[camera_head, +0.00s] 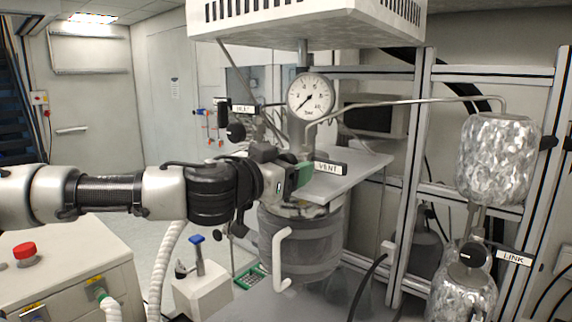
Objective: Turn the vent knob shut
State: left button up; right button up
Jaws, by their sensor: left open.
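The VENT label (331,168) is a white tag right of the reactor's centre post. The vent knob itself is not clearly seen; my gripper covers the area just left of the label. My left arm comes in from the left, and my left gripper (290,176) is open beside the VENT label, above the reactor vessel (300,248). I cannot tell whether its fingers touch the knob. My right gripper is not in view.
A pressure gauge (310,96) stands above the gripper. A black knob (235,131) sits below the INLET label (243,109). Another black knob (473,253) is by the LINK label (514,257) and foil-wrapped vessel (498,160). A metal pipe (400,102) and frame post (409,180) stand right.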

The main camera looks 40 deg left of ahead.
pick_arm(q)
jog(key=c, duration=0.9)
jog(key=m+b, duration=0.1)
jog(key=m, duration=0.1)
jog(key=shift+m+b, duration=0.35)
jog(key=shift+m, duration=0.05)
jog(key=m+b, duration=0.1)
jog(key=m, duration=0.3)
jog(key=shift+b, duration=0.3)
jog(key=m+b, duration=0.1)
jog(key=m, duration=0.4)
jog(key=shift+m, duration=0.4)
jog(key=m+b, duration=0.1)
jog(key=m, duration=0.4)
jog(key=shift+m, duration=0.3)
